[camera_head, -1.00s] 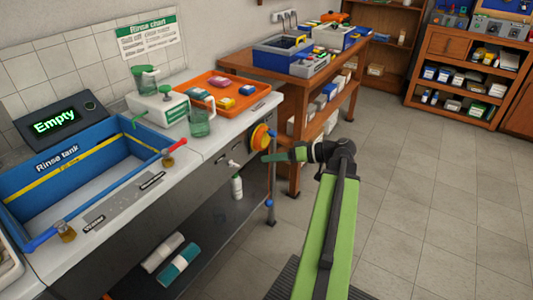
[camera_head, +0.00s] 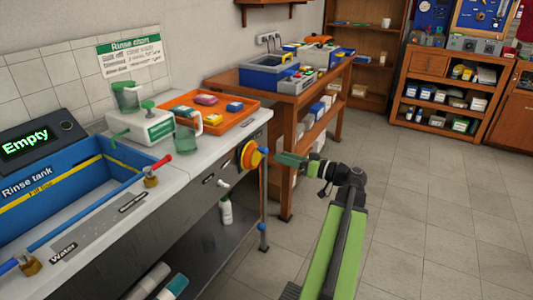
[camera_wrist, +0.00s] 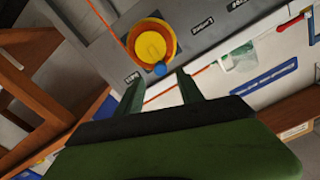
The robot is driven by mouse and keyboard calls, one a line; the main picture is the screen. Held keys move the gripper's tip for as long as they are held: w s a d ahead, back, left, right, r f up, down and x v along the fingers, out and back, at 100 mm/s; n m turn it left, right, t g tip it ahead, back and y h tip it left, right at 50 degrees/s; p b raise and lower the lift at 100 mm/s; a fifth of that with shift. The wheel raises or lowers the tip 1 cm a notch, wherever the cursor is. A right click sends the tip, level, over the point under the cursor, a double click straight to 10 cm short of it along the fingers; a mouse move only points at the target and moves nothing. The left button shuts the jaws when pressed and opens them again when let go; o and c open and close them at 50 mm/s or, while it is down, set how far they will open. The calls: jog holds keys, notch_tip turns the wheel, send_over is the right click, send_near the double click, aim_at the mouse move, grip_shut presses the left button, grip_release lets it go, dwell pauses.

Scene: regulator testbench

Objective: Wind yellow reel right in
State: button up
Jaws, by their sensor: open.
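The yellow reel (camera_head: 249,154) is mounted on the front face of the grey counter, near its right end, with an orange rim around it. In the wrist view the yellow reel (camera_wrist: 151,44) shows face on, with a blue knob (camera_wrist: 160,69) at its rim. My gripper (camera_head: 279,159) is just to the right of the reel in the head view. In the wrist view my gripper (camera_wrist: 160,84) is open, with its two green fingers apart and the blue knob just beyond the gap between them. Nothing is held. I cannot tell any contact with the knob.
The counter (camera_head: 190,185) carries a blue rinse tank (camera_head: 90,215), a white dispenser (camera_head: 145,128) and an orange tray (camera_head: 235,119). A wooden bench (camera_head: 297,98) stands behind my gripper. A white bottle (camera_head: 226,211) stands on the shelf below. Tiled floor (camera_head: 430,210) is clear at right.

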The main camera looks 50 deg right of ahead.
aim_at(267, 152)
jog(key=x, duration=0.7)
jog(key=shift+w+a, duration=0.1)
jog(key=shift+w, duration=0.05)
grip_shut()
